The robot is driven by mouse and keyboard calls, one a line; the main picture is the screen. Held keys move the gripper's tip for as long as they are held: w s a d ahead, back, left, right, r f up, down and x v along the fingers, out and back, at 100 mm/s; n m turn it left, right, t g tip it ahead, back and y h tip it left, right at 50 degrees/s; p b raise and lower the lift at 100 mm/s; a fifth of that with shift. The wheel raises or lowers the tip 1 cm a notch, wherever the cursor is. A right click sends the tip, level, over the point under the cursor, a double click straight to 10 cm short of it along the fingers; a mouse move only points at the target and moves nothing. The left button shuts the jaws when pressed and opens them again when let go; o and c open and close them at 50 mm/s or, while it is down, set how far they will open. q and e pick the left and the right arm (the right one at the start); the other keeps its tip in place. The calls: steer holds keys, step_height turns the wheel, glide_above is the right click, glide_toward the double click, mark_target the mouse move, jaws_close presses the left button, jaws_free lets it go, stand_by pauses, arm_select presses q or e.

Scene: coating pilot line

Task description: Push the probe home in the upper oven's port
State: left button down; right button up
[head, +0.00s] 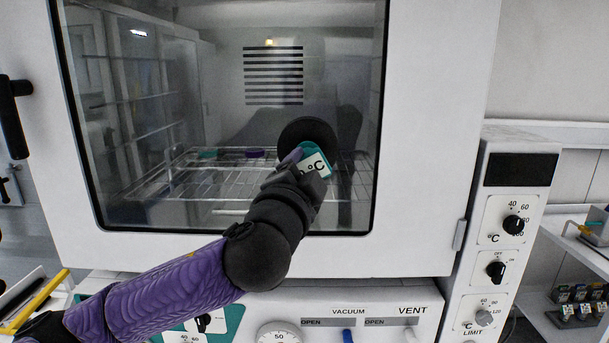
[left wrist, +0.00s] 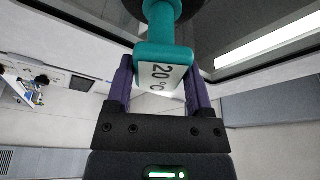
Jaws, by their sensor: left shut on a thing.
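The probe (head: 316,161) has a teal body and a white label with "°C" on it. My left gripper (head: 298,168) is shut on it, in front of the glass door of the upper oven (head: 430,120). A dark round port (head: 308,133) shows on the glass just behind the probe. In the left wrist view the probe's teal block (left wrist: 165,70) sits between the two purple fingers (left wrist: 160,92), its label reading "20 °C". Its narrower teal neck runs up to a dark round rim (left wrist: 188,8). The probe's far end is hidden, so its depth is unclear. My right gripper is not in view.
A black door handle (head: 12,115) sticks out at the left. A control column with knobs (head: 505,235) stands at the right. Below the door is a panel with VACUUM and VENT labels (head: 375,318). Wire shelves (head: 225,160) show behind the glass.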

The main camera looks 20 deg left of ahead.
arm_select(q)
steer(key=shift+w+a, duration=0.25)
steer(key=shift+w, duration=0.75)
steer(key=shift+c, duration=1.4)
jaws_free()
steer(key=shift+o, duration=1.4)
steer(key=shift+w, duration=0.15)
steer(key=shift+s+f, duration=0.15)
steer(key=shift+s, duration=0.3)
steer(key=s+f+b, duration=0.1)
steer(key=s+b, duration=0.2)
steer(key=s, duration=0.6)
